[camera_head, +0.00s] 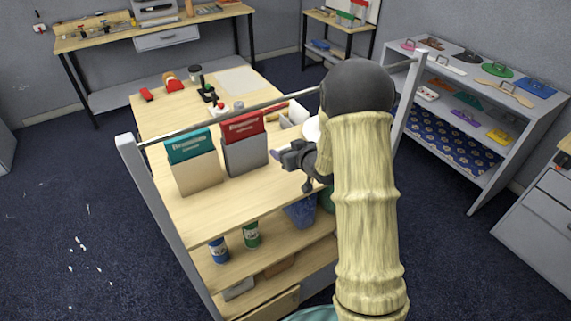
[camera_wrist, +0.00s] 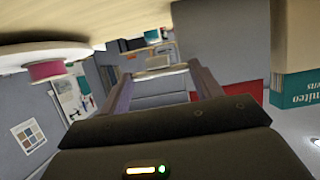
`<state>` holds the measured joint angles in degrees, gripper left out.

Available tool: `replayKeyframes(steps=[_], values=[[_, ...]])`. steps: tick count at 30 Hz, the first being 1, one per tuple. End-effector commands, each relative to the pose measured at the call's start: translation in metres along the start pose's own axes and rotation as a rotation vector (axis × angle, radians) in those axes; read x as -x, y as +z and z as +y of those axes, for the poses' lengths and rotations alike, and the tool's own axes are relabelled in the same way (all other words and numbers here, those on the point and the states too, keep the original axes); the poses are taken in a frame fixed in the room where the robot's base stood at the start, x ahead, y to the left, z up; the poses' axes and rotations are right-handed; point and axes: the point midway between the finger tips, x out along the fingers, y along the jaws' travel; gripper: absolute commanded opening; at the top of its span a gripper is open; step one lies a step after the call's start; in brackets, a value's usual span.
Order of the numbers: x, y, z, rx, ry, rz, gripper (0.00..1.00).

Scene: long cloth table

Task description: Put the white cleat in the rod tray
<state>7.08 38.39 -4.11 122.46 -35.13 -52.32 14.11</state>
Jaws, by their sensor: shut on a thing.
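My gripper (camera_head: 290,160) is dark and reaches left over the near right part of the wooden table, beside the red-topped box. In the wrist view its two fingers (camera_wrist: 160,75) stand apart, with a pale bar between their tips. This bar appears to be the white cleat (camera_wrist: 160,71), held off the table. I cannot make out the cleat in the head view. A white open tray (camera_head: 293,114) lies on the table behind the gripper, partly hidden by my arm. I cannot tell for sure whether it is the rod tray.
A teal-topped box (camera_head: 193,160) and a red-topped box (camera_head: 243,143) stand left of my gripper. A metal rail (camera_head: 190,128) crosses above the table between two posts. Cans (camera_head: 251,234) stand on the shelf below. The table's left front (camera_head: 225,205) is clear.

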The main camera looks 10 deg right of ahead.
Motion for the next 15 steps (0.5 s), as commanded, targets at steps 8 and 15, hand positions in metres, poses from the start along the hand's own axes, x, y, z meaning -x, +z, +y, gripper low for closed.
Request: replayKeyframes(steps=[8,15], values=[[-0.01,0.024,0.001,0.0,0.002,0.001,0.43],[-0.01,0.024,0.001,0.001,0.002,0.001,0.43]])
